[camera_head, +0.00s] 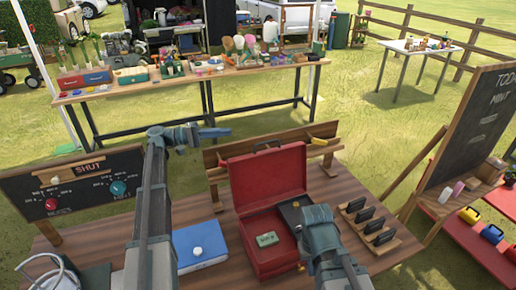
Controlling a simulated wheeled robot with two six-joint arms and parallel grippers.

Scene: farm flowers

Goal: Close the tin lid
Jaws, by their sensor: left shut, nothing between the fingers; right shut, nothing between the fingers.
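The red tin (255,262) stands on the brown wooden table in front of me. Its red lid (254,178) stands up open at the back edge, with a dark handle on top. A small green packet (267,239) lies inside, with a dark compartment at the right. My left gripper (226,132) is shut and empty, pointing right, above and behind the lid's upper left corner, apart from it. My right gripper (312,212) is shut and empty at the tin's right side; it covers part of that side, and I cannot tell whether it touches.
A blue box with a white knob (196,252) sits left of the tin. A wooden rack of black blocks (370,226) stands at the right. A chalkboard panel (85,185) with dials stands at the left. A wooden rail (285,150) runs behind the lid.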

